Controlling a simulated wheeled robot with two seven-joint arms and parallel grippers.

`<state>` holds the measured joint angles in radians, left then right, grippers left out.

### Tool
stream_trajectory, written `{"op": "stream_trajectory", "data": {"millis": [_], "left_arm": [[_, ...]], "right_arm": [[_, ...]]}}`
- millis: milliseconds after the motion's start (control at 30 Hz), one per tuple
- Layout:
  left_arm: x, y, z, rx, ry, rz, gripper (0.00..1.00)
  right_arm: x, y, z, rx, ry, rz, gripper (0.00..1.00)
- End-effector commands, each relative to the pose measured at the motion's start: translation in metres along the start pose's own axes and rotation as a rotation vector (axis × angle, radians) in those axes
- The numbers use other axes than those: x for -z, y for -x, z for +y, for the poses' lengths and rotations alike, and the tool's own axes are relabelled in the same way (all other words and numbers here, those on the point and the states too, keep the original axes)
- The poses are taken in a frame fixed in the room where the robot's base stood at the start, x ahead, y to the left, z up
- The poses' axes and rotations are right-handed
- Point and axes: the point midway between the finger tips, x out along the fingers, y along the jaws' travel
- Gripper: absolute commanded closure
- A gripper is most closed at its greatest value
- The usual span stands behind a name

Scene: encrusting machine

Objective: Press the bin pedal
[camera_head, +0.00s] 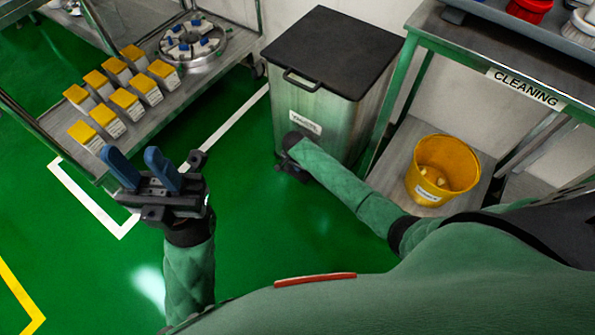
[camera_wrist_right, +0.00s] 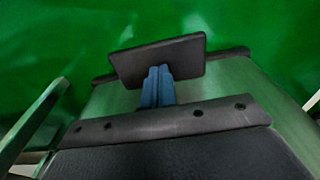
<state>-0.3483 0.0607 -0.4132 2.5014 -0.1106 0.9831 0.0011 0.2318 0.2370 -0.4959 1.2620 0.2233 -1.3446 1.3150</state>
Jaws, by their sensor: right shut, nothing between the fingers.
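The bin (camera_head: 318,122) is a metal box with a flat black lid and a front handle; it stands on the green floor. In the right wrist view, its dark pedal plate (camera_wrist_right: 157,56) sticks out near the base of the metal front. My right gripper (camera_wrist_right: 158,72) is shut and empty, its blue fingertips overlapping the pedal's lower edge in the picture; I cannot tell whether they touch. In the head view, my right arm reaches down to the bin's front and its fingers are hidden. My left gripper (camera_head: 135,158) is open and empty, left of the bin.
A metal shelf (camera_head: 52,125) at left holds several yellow-topped containers (camera_head: 125,98) and a round fixture (camera_head: 192,45). A cleaning table (camera_head: 480,60) stands right of the bin, with a yellow bucket (camera_head: 418,155) below. Green floor (camera_head: 250,230) is clear before the bin.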

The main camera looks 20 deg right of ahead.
Motion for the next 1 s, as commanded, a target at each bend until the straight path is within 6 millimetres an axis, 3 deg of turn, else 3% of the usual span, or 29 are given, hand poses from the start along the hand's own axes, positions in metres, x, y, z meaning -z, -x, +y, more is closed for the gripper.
{"op": "stream_trajectory", "data": {"millis": [1000], "left_arm": [[0.001,0.020,0.000,-0.001,0.000,0.000,0.64]], "right_arm": [[-0.006,-0.052,0.002,-0.003,-0.001,-0.001,1.00]]}}
